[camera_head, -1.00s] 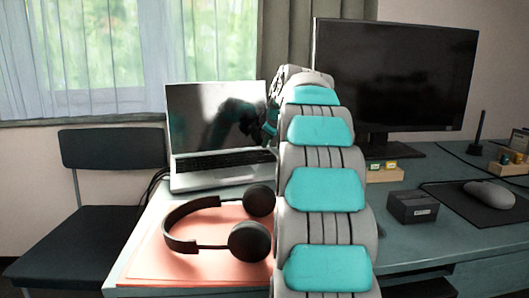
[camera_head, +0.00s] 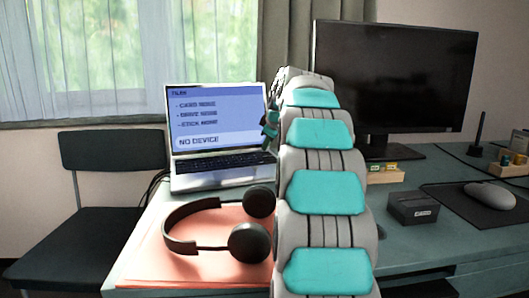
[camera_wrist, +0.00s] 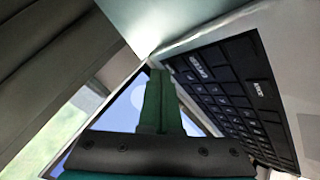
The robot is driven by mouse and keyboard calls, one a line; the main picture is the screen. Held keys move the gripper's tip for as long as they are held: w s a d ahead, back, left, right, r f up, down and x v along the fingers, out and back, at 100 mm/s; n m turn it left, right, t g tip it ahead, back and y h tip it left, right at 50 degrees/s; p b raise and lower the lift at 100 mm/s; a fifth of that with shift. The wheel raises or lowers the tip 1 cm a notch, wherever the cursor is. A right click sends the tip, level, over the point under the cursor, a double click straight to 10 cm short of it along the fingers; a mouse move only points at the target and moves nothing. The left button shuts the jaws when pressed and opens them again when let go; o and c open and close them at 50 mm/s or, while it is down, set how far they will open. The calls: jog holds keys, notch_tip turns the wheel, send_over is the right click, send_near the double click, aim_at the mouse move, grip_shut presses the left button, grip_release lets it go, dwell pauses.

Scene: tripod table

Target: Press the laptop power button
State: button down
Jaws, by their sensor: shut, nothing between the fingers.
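The silver laptop (camera_head: 195,182) stands open on the desk, left of my arm. Its screen (camera_head: 212,115) is lit blue and shows white panels with text, including "NO DEVICE". My gripper (camera_head: 268,135) is at the right edge of the laptop, partly hidden by my arm. In the wrist view my gripper (camera_wrist: 158,80) is shut and empty, its fingers pointing at the corner where the keyboard (camera_wrist: 235,85) side meets the screen hinge. I cannot make out the power button; the fingers may cover it, and contact cannot be told.
Black headphones (camera_head: 250,241) lie on an orange mat (camera_head: 150,262) in front of the laptop. A monitor (camera_head: 395,75) stands behind my arm on the right. A small dark box (camera_head: 412,207) and a mouse (camera_head: 489,195) on a pad are further right. A chair (camera_head: 110,150) is left.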

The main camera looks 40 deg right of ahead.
jog(key=shift+r, duration=0.6)
notch_tip(320, 180, up, 6)
jog(key=p, duration=0.3)
jog(key=shift+p, duration=0.4)
jog(key=c, duration=1.6)
grip_release()
